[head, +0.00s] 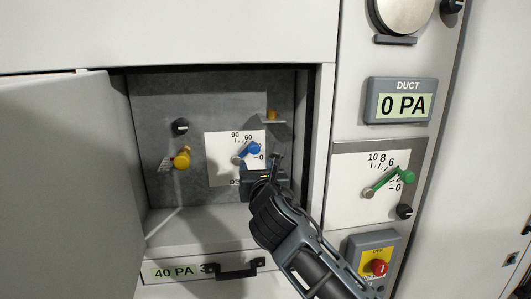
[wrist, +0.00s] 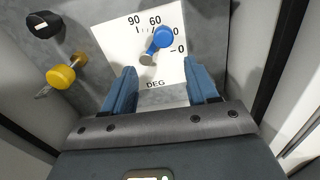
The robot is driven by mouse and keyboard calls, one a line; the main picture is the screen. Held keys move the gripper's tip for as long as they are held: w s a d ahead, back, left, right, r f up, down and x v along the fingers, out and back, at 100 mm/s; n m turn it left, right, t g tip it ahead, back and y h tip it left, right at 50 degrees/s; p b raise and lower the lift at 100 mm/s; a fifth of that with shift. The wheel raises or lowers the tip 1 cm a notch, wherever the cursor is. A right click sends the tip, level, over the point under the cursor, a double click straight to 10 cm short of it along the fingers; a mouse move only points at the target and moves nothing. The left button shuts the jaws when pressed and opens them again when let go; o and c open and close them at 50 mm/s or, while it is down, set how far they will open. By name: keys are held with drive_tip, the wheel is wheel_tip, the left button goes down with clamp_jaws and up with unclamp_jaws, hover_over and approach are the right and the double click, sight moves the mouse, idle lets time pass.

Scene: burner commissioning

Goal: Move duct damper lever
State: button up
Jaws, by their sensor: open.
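A lever with a blue knob (head: 254,149) sits on a white degree scale plate (head: 221,146) inside the open recess. It points up and right, between the 60 and 0 marks. In the wrist view the blue knob (wrist: 162,37) lies beyond the fingertips, in line with the gap between them. My gripper (wrist: 160,78) is open and empty, with one finger on each side of the plate's lower part. In the head view my gripper (head: 264,178) reaches into the recess just below and right of the lever and hides the plate's lower right corner.
A yellow knob (head: 182,159) and a black knob (head: 181,126) are left of the plate. The open door (head: 60,180) stands at left. At right are the duct display (head: 401,104), reading 0 PA, a green lever (head: 393,181) and a red switch (head: 378,267). A black handle (head: 236,270) is below.

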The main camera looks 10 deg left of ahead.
sight(255, 151)
drive_tip(key=shift+n, duration=0.3)
drive_tip(key=shift+d+r+x, duration=0.15)
drive_tip(key=shift+x, duration=1.25)
drive_tip(key=shift+d+r+x, duration=0.15)
drive_tip(key=shift+x, duration=1.3)
drive_tip(key=shift+d+r+x, duration=0.15)
drive_tip(key=shift+x, duration=1.25)
drive_tip(key=shift+w, duration=0.1)
drive_tip(key=shift+c, duration=0.4)
clamp_jaws()
